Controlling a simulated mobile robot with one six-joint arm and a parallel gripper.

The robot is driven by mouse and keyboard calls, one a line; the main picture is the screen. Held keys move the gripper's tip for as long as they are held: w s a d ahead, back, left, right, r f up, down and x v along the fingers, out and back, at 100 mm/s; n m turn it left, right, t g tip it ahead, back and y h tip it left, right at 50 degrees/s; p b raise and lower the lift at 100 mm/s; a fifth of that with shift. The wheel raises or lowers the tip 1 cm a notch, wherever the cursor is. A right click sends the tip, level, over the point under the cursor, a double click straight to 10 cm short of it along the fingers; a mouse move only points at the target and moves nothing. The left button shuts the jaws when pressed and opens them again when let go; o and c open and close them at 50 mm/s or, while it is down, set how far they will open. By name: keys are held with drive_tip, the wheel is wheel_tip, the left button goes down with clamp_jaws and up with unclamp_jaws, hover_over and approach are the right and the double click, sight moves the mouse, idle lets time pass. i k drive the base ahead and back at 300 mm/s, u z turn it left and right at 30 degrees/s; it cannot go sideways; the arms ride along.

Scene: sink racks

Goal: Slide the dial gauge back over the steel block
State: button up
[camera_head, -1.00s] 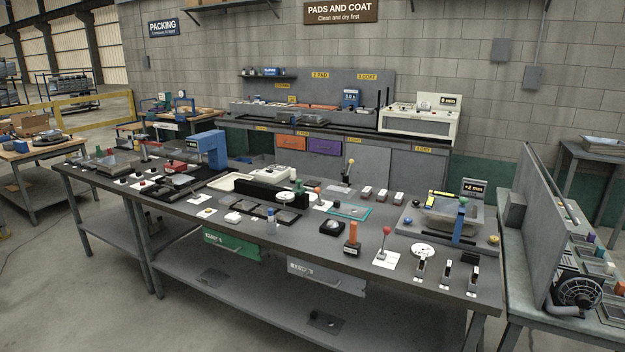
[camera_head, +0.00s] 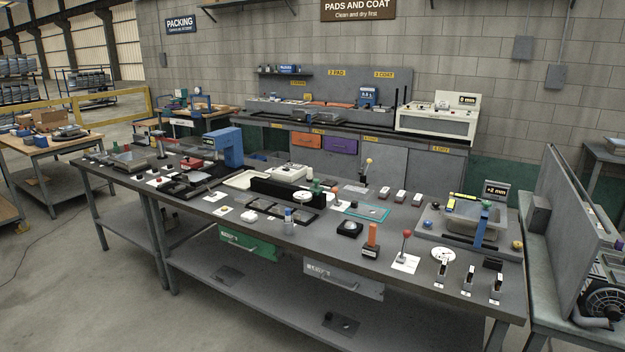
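At the right end of the long bench stands a grey tray station (camera_head: 436,222) with a blue upright (camera_head: 483,224) and a small readout (camera_head: 496,190) showing "+2 mm". A yellow strip lies along its back edge. This may be the gauge station, but the parts are too small to be sure. A round white dial-like disc (camera_head: 443,254) lies on the bench in front of it. I cannot tell for certain which part is the dial gauge or which is the steel block. My gripper and arm are not in view.
A red-knobbed lever (camera_head: 405,248) on a white card and several small black-and-white clips stand near the bench's front right. A blue press (camera_head: 225,148) stands further left. A side bench with an upright grey panel (camera_head: 568,225) is at right. Floor is clear at front left.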

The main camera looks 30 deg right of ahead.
sight(302, 197)
drive_tip(key=u, duration=0.05)
drive_tip(key=i, duration=1)
drive_tip(key=z, duration=0.05)
